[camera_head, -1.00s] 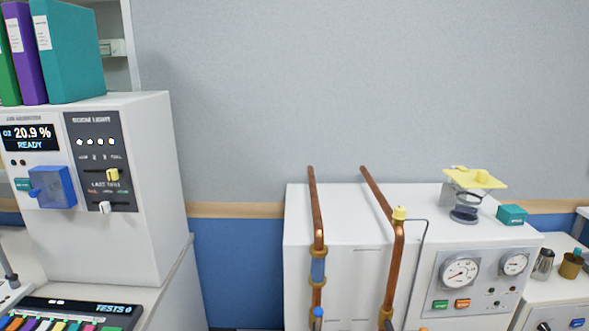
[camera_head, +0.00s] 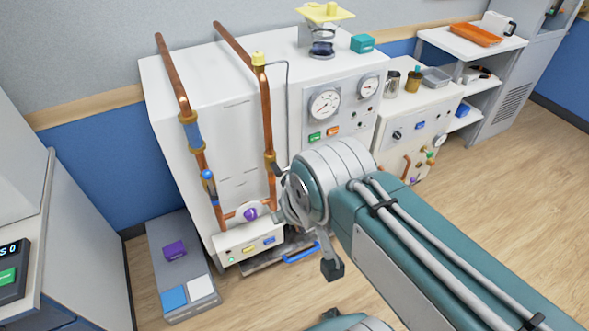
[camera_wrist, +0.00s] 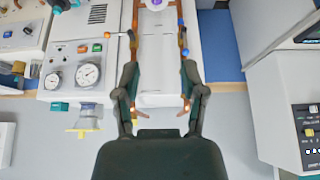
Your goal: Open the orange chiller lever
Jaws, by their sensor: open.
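In the wrist view, a small lever with an orange tip (camera_wrist: 107,35) sticks out sideways from the left copper pipe (camera_wrist: 135,18), on the front of the white chiller cabinet (camera_wrist: 160,72). The cabinet also shows in the head view (camera_head: 185,85), but there the orange tip is hidden behind my arm. My gripper (camera_wrist: 158,58) is open and empty in the wrist view. Its two dark fingers stand apart in front of the cabinet, and the orange tip lies outside them, to the left. I cannot tell the distance in depth. In the head view my arm covers most of the gripper.
A second copper pipe (camera_head: 190,120) carries a blue sleeve and a blue knob. A purple knob (camera_head: 250,214) sits low between the pipes. Round gauges (camera_head: 324,103) are to the right. A grey floor unit (camera_head: 165,245) stands at left. The floor at right is clear.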

